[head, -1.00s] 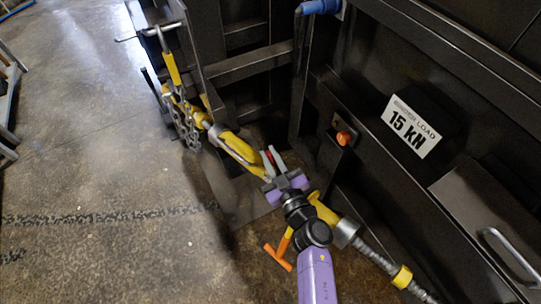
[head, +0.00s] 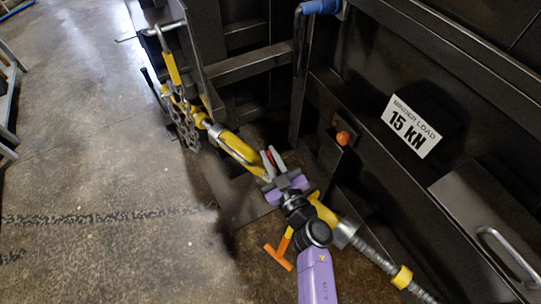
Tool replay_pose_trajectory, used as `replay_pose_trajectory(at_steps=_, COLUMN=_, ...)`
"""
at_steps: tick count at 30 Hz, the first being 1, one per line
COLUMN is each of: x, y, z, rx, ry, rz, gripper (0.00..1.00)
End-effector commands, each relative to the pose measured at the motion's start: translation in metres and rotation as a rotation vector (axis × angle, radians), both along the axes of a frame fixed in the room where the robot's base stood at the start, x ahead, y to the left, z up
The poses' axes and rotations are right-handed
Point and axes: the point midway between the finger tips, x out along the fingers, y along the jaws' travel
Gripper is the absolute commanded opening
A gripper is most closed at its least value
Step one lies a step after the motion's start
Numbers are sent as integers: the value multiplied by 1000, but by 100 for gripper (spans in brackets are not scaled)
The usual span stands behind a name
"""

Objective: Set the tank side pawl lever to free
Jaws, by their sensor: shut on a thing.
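A yellow ratchet binder (head: 238,149) runs diagonally across the head view, from a chain at upper left to a threaded rod at lower right. My gripper (head: 272,162) is at the middle of the binder, with its grey fingers close together around a small red lever (head: 266,161). The red piece shows only as a thin strip beside the fingers. My gripper and wrist hide the binder's middle, so I cannot tell the lever's exact position. An orange T-shaped handle (head: 278,256) sticks out below the binder, left of my arm.
A dark steel frame with a "15 KN" sign (head: 411,125) stands on the right. An orange button (head: 343,138) sits on a dark post close to the binder. A chain (head: 184,120) hangs at upper left. Concrete floor (head: 90,170) on the left is open.

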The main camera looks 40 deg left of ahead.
Motion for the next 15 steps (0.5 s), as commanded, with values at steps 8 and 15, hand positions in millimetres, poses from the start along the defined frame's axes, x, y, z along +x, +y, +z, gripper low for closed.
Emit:
replay_pose_trajectory(at_steps=8, x=0, y=-1, z=-3, rx=7, ry=0, rz=0, gripper=0)
replay_pose_trajectory(at_steps=15, x=-1, y=-6, z=-5, rx=107, ry=-8, rz=0, gripper=0)
